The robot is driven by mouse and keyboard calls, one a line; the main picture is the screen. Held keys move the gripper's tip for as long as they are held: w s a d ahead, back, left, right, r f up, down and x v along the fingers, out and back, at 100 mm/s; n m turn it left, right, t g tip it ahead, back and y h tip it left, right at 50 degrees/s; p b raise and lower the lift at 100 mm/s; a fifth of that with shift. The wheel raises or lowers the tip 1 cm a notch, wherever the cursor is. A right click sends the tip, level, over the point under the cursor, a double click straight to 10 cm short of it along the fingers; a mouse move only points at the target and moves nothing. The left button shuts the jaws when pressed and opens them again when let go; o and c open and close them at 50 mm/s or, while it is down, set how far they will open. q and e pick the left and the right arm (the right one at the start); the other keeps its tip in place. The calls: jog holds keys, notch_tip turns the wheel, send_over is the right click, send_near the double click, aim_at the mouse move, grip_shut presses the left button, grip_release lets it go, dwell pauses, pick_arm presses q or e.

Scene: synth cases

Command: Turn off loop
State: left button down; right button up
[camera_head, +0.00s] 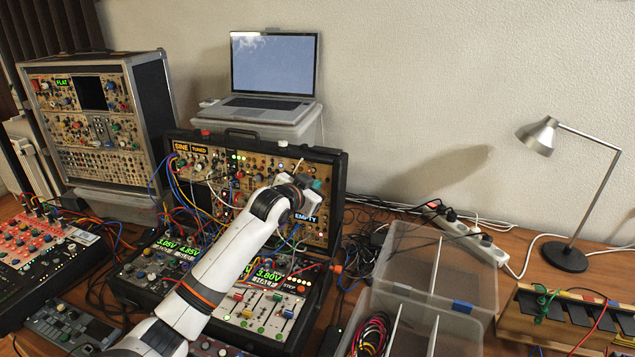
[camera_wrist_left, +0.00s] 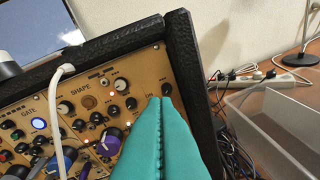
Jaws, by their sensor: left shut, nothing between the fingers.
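The open synth case (camera_head: 340,190) stands mid-table with its upright gold panel facing me. The gold panel (camera_wrist_left: 75,118) fills the lower left of the left wrist view, with "SHAPE" and "GATE" labels, dark knobs, a purple knob (camera_wrist_left: 110,142) and small lit lights. I cannot make out a control labelled loop. My left gripper (camera_head: 317,185) is in front of the panel's right side. Its teal fingers (camera_wrist_left: 167,102) are shut and empty, with the tips close to black knobs near the panel's right edge. I cannot tell if they touch. The fingers hide part of the panel.
A white cable (camera_wrist_left: 54,110) hangs across the panel left of the fingers. Clear plastic boxes (camera_head: 410,262) stand right of the case. A laptop (camera_head: 272,65) sits behind, a second synth case (camera_head: 150,95) at left, a lamp (camera_head: 567,255) at right. Patch cables crowd the case's left half.

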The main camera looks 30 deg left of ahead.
pick_arm(q)
jog(key=shift+x, duration=0.75)
jog(key=shift+w+f, duration=0.1)
jog(key=shift+w, duration=0.2)
pick_arm(e)
jog(key=shift+s+r, duration=0.15)
jog(key=shift+s, duration=0.2)
pick_arm(q)
jog(key=shift+f+b, duration=0.2)
jog(key=shift+b, duration=0.1)
jog(key=shift+s+t+b, duration=0.1)
jog(key=shift+t+b, duration=0.2)
jog(key=shift+t, duration=0.1)
pick_arm(e)
jog(key=shift+f, duration=0.7)
jog(key=shift+f, duration=0.1)
